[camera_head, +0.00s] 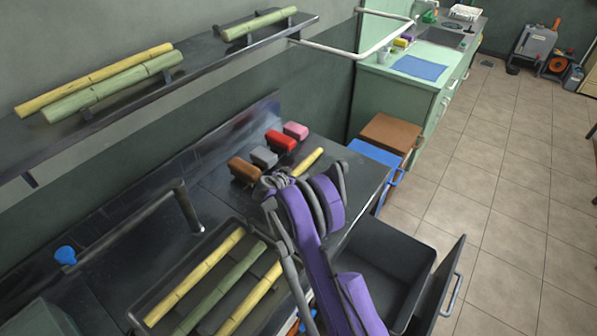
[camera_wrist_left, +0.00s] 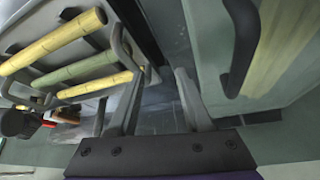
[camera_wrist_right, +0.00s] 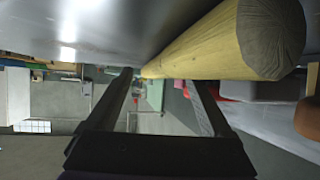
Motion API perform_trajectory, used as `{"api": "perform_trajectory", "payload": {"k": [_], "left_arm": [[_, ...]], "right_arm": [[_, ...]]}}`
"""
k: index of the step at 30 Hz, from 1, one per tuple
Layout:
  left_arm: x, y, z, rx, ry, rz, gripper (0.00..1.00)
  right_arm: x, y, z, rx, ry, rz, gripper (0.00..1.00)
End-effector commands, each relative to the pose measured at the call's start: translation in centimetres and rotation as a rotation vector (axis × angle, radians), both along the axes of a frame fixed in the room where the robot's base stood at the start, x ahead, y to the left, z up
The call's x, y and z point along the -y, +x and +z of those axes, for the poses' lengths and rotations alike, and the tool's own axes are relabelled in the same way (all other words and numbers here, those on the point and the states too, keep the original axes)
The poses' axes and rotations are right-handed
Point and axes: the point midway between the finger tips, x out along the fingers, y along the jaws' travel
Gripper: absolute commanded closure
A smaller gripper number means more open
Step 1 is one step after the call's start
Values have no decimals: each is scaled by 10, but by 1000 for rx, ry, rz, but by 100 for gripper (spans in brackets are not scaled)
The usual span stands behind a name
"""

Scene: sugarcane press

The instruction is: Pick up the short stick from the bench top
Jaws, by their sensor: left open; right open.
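The short yellow stick (camera_head: 307,162) lies on the dark bench top (camera_head: 350,165), right of the coloured blocks. In the right wrist view the stick (camera_wrist_right: 215,45) is large and close, its cut end toward the camera. My right gripper (camera_head: 280,182) is beside the stick in the head view; its fingers (camera_wrist_right: 160,78) are spread and empty, with the stick outside them. My left gripper (camera_wrist_left: 160,72) is open and empty in the left wrist view. I cannot make it out clearly in the head view.
Brown, grey, red and pink blocks (camera_head: 280,140) stand by the stick. A dark tray (camera_head: 140,312) holds yellow and green sticks. Longer sticks (camera_head: 110,82) lie on the wall shelf.

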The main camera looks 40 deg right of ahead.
Motion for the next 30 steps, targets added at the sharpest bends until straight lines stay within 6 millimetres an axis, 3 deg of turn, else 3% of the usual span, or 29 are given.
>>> {"api": "perform_trajectory", "payload": {"k": [6,14,28,30], "left_arm": [[0,0,-1,0,0,0,50],[0,0,-1,0,0,0,50],[0,0,-1,0,0,0,50],[0,0,-1,-1,0,0,50]], "right_arm": [[23,13,-14,-1,-2,0,15],[26,14,-15,-1,0,0,15],[26,14,-15,-1,0,0,96],[26,14,-15,-1,0,0,100]]}}
